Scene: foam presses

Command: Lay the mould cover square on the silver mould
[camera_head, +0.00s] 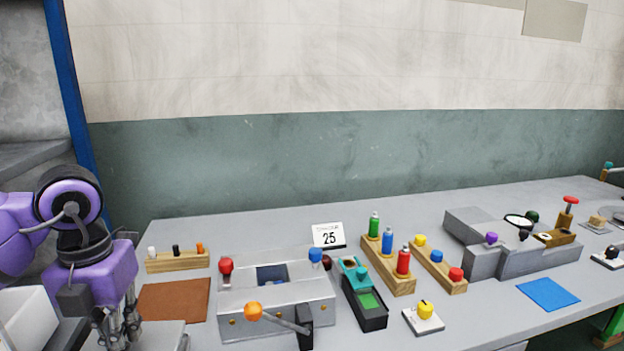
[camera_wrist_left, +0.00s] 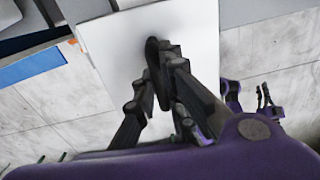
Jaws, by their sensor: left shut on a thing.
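My left gripper (camera_head: 120,338) is low at the left end of the bench. In the left wrist view it (camera_wrist_left: 158,100) is shut on a dark oval knob (camera_wrist_left: 153,60) standing on a flat white plate, which looks like the mould cover (camera_wrist_left: 115,40). The fingers hide part of the knob. I cannot tell from the head view whether the plate is lifted or resting. A silver metal block (camera_head: 262,320) with a square opening on top, which may be the silver mould, is right of the gripper and apart from it. My right gripper seems to show small in the left wrist view (camera_wrist_left: 265,102); its jaws are unclear.
Bottles in a wooden rack (camera_head: 388,268), a blue mat (camera_head: 547,294) and a grey press (camera_head: 520,258) are to the right.

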